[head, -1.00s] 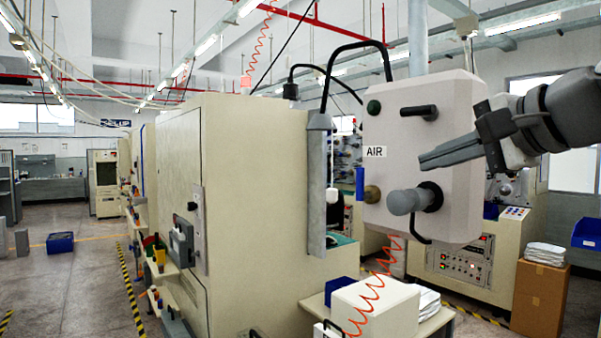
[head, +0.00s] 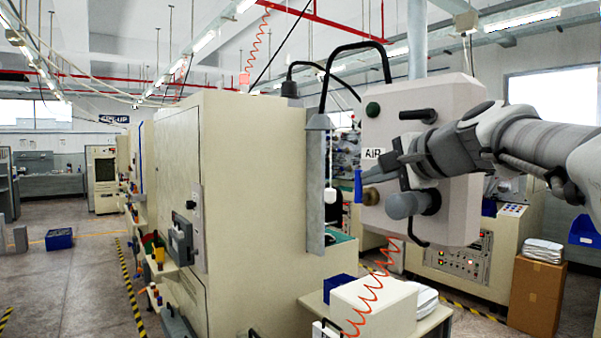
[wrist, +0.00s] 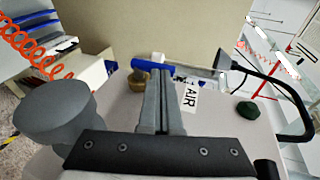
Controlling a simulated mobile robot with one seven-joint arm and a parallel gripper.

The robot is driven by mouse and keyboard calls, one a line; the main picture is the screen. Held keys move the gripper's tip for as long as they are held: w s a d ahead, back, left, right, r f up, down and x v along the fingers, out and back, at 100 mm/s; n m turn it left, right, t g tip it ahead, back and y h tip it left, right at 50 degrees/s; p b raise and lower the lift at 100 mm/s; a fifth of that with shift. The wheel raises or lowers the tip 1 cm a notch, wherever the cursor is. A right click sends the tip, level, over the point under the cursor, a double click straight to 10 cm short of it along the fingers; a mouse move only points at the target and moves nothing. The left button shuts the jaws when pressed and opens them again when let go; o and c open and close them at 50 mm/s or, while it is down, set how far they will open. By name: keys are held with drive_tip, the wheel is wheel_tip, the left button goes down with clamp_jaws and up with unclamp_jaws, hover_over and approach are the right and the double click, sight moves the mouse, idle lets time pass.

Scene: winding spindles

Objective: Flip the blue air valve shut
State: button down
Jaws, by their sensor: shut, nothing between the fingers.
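The blue air valve handle (head: 358,187) stands upright in the head view, at the left edge of the pale control box, beside its brass body (head: 370,196). In the wrist view the blue handle (wrist: 152,66) lies across the picture just beyond my fingertips, with the brass body (wrist: 137,83) to the left of the fingers. My gripper (head: 368,178) is shut and empty, in front of the box, its tips close to the handle. It also shows in the wrist view (wrist: 160,75). I cannot tell whether the tips touch the handle. My fingers cover part of the AIR label (head: 374,154).
A grey round knob (head: 404,204) sticks out of the box just below my gripper. A dark handle (head: 418,114) and a green button (head: 373,110) sit above. A grey post (head: 315,190) and the large beige cabinet (head: 240,220) stand to the left.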

sight(358, 168)
drive_tip(key=shift+w+a+r, duration=0.25)
drive_tip(key=shift+w+r, duration=0.1)
idle(0.7)
drive_tip(key=shift+w+a+r+p, duration=0.2)
drive_tip(key=shift+w+a+p, duration=0.1)
drive_tip(key=shift+w, duration=0.1)
drive_tip(key=shift+w+a+r+p, duration=0.15)
drive_tip(key=shift+w+a+r, duration=0.1)
drive_tip(key=shift+w, duration=0.15)
drive_tip(key=shift+g+h, duration=0.3)
drive_tip(key=shift+g, duration=0.2)
drive_tip(key=w+a+p, duration=0.2)
drive_tip(key=w+p, duration=0.1)
drive_tip(key=w+f+p, duration=0.1)
drive_tip(key=shift+w+a+p, duration=0.15)
drive_tip(key=shift+a+p, duration=0.2)
drive_tip(key=shift+a, duration=0.05)
drive_tip(key=shift+f, duration=0.15)
idle(1.4)
